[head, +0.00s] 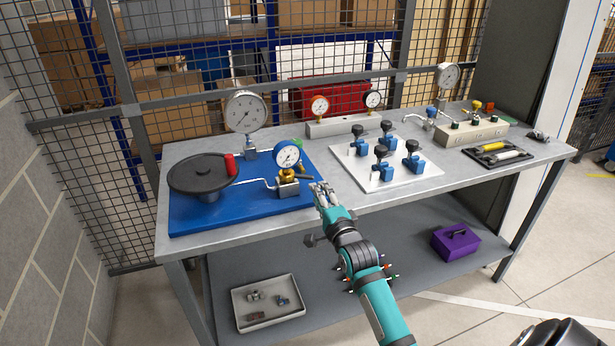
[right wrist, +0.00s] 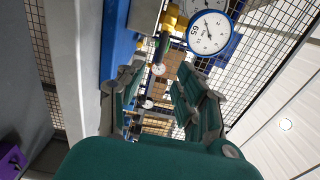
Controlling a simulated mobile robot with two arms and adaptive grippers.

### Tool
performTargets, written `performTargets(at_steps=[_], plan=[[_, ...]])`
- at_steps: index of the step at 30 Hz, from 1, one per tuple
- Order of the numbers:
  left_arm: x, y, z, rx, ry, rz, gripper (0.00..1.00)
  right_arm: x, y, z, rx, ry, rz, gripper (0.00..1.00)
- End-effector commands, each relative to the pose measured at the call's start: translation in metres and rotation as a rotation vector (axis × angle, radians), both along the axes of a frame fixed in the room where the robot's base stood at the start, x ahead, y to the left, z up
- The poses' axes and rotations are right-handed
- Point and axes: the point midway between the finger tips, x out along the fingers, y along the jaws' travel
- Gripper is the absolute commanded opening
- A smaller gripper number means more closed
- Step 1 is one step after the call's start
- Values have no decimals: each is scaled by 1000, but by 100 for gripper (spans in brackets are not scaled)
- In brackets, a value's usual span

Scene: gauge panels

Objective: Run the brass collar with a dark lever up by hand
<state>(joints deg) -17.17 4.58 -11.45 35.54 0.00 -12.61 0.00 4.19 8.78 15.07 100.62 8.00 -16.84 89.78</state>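The brass collar (head: 287,176) sits under the blue-rimmed gauge (head: 288,156), on top of a metal block (head: 288,188) on the blue board. Its dark lever (head: 304,177) points right, toward my right gripper (head: 323,192), which is just in front of the board's right edge. In the right wrist view the brass collar (right wrist: 174,20) shows at the top beside the gauge (right wrist: 209,32). The dark lever (right wrist: 162,46) hangs down toward the space between the fingers of my right gripper (right wrist: 160,100). The fingers are apart, with nothing gripped. My left gripper is out of view.
A white plate (head: 385,165) with several blue valves lies to the right. A tray (head: 268,303) and a purple box (head: 456,243) are on the lower shelf.

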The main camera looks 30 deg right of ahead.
Motion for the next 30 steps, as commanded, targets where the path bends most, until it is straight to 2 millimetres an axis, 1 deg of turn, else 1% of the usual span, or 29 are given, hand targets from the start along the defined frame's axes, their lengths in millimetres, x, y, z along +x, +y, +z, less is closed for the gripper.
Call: performTargets(at_steps=[1, 6, 9, 12, 18, 27, 30], plan=[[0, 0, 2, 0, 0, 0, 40, 12, -3, 2, -2, -1, 0, 35], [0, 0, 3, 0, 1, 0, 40, 47, -11, 2, -1, -1, 0, 35], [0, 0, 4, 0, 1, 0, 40, 64, -16, 1, -2, 0, -1, 35], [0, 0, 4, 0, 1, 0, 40, 76, -18, 0, -2, 0, 0, 35], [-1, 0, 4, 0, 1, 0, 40, 88, -21, -1, -1, 1, 0, 35], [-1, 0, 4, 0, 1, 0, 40, 89, -22, 0, -2, 0, 0, 35], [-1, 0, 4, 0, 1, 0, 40, 89, -22, 0, -1, 1, 0, 22]])
